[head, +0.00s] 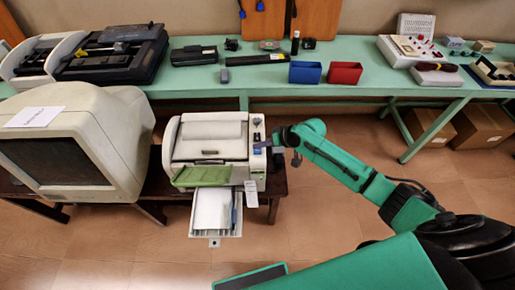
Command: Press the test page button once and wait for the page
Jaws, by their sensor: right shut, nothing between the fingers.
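The printer (207,150) is a white and grey machine standing on a low dark table beside the old monitor. Its narrow control panel (257,122) is on the right side of the top, with small dark marks on it. My right gripper (267,144) is shut and empty, its tip at the lower part of this panel. The tip covers that spot, so I cannot tell whether it touches a button. A greenish flap (202,176) sticks out at the printer's front. White paper (211,208) lies in the tray below it. My left gripper is out of view.
A bulky beige monitor (108,118) stands close on the printer's left. A long green bench (230,90) behind carries a blue bin (305,72), a red bin (345,73) and several devices. Cardboard boxes (484,126) sit under it at right. The floor in front is clear.

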